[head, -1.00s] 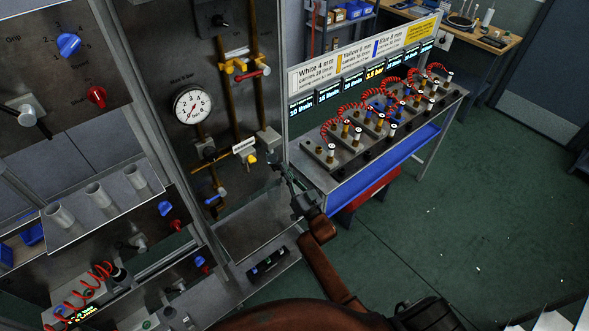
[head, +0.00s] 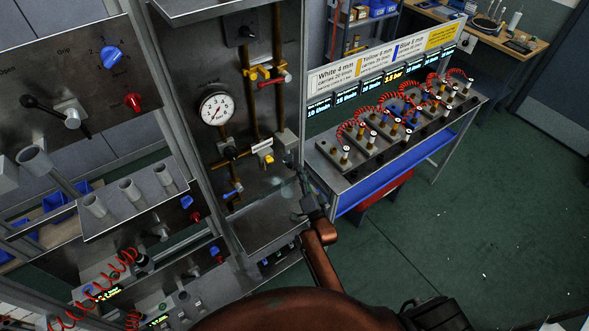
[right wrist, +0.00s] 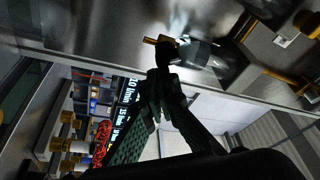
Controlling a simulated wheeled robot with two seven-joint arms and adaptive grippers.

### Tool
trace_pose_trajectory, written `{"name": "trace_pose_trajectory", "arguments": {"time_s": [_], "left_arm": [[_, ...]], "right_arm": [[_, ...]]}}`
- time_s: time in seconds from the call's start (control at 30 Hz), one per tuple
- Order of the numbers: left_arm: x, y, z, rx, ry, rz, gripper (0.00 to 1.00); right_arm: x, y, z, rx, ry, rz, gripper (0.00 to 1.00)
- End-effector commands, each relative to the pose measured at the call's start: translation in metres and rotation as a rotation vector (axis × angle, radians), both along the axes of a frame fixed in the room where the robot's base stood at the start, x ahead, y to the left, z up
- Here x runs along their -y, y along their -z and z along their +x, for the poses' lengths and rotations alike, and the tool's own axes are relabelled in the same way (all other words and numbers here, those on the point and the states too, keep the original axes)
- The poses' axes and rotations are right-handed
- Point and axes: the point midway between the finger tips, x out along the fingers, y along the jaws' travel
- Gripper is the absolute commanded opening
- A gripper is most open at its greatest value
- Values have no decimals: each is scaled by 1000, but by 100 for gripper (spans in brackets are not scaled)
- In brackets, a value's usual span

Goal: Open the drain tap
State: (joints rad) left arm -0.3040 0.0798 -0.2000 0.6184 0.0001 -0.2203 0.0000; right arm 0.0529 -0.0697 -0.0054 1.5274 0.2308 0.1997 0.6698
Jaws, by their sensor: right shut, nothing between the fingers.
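The steel panel carries a white-labelled tap with a yellow knob (head: 268,158) low on the right pipe; the label is too small to read, so I cannot be sure it is the drain tap. A small blue-handled valve (head: 233,190) sits lower left on the left pipe. My right gripper (head: 291,183) is just right of and below the yellow knob, close to the panel, apart from that knob. In the right wrist view the gripper (right wrist: 162,72) is shut and empty, its tips close to a brass fitting (right wrist: 160,39); contact is unclear. My left gripper is out of view.
A pressure gauge (head: 216,108) and a red-handled valve (head: 272,81) are on the same panel. A metal tray (head: 262,222) lies below. A bench (head: 340,178) with red coiled hoses stands right.

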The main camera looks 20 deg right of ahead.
Motion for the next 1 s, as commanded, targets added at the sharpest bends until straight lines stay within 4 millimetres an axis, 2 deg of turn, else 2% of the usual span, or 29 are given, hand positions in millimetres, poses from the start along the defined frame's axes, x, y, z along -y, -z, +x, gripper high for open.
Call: {"name": "trace_pose_trajectory", "arguments": {"time_s": [0.3, 1.0], "left_arm": [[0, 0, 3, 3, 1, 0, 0], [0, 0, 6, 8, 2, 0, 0]], "right_arm": [[-1, 8, -2, -9, 0, -3, 0], [-7, 12, -2, -11, -3, -2, 0]]}}
